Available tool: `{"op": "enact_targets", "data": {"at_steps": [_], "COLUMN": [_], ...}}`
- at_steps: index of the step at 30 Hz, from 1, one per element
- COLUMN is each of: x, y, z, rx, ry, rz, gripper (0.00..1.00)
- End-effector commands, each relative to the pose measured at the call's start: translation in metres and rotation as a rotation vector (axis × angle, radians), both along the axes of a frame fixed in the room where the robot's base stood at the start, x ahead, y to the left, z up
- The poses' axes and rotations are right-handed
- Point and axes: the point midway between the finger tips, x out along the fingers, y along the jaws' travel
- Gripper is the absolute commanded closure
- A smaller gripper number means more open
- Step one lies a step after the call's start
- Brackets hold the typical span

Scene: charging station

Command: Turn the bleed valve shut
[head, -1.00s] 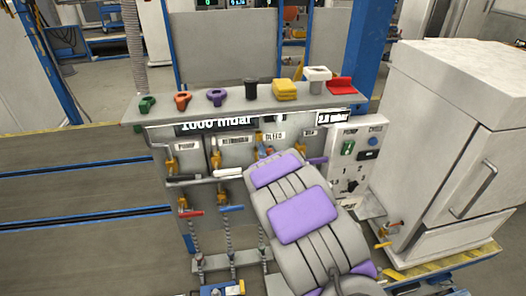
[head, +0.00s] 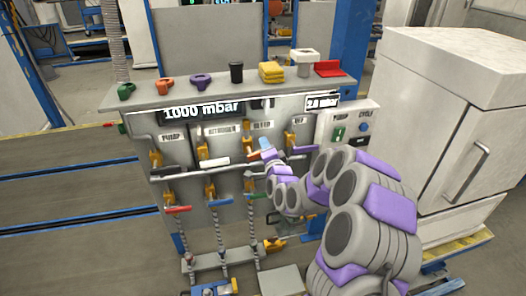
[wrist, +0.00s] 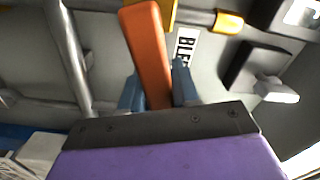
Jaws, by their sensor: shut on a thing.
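The bleed valve is on the panel below its label (head: 263,125), which shows in part in the wrist view (wrist: 185,47). Its orange lever (wrist: 147,45) runs down between the two blue-grey fingers of my gripper (wrist: 156,88). The gripper is shut on the lever near its lower end in that picture. In the head view my gripper (head: 270,152) is small at the bleed valve, with the forearm reaching in from the lower right. It partly covers the lever and valve body there.
Red (head: 178,209) and blue (head: 225,204) levers sit below. Spare handles line the shelf (head: 220,92) above. A white cabinet (head: 440,130) stands at the right.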

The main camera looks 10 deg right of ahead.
Motion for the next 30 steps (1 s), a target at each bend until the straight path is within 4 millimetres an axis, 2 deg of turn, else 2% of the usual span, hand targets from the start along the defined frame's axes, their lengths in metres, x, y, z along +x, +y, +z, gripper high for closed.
{"op": "enact_targets", "data": {"at_steps": [1, 12, 30], "x": [0.0, 0.0, 0.0], "y": [-0.001, -0.003, -0.003], "z": [-0.009, -0.021, -0.027], "rx": [0.042, 0.267, 0.34], "ry": [0.002, 0.005, 0.014], "rz": [-0.003, -0.001, -0.001], "gripper": [1.0, 1.0, 1.0]}}
